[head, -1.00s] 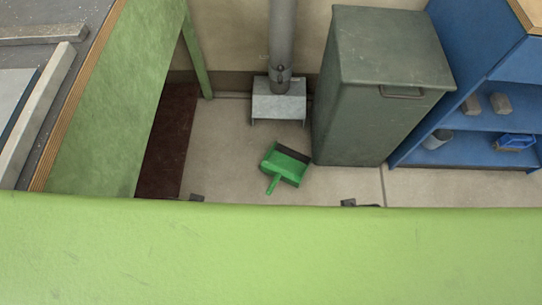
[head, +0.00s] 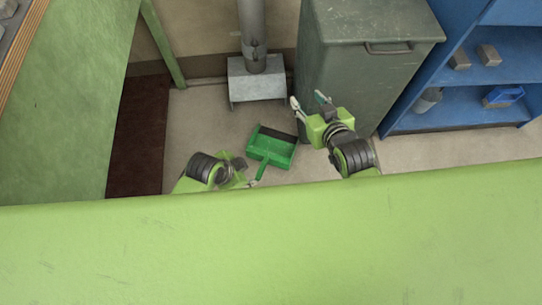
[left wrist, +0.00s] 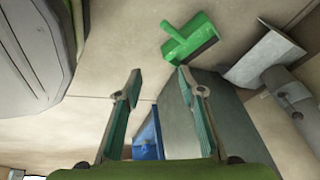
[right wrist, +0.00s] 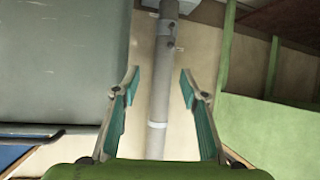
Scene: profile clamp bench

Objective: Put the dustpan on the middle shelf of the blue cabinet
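The green dustpan (head: 276,153) lies on the floor, its handle toward me; it also shows in the left wrist view (left wrist: 194,34). My left gripper (head: 251,183), partly hidden by my green body in front, is beside the handle in the head view; the left wrist view shows it open and empty, apart from the dustpan. My right gripper (head: 308,100) is open and empty, above and right of the dustpan in the picture. The blue cabinet (head: 412,118) stands at the right. One shelf (head: 508,72) holds two grey blocks; its top part is cut off.
A grey-green bin cabinet (head: 345,75) stands between the dustpan and the blue cabinet. A metal duct with a hood (head: 257,82) is behind the dustpan. A green bench is at left.

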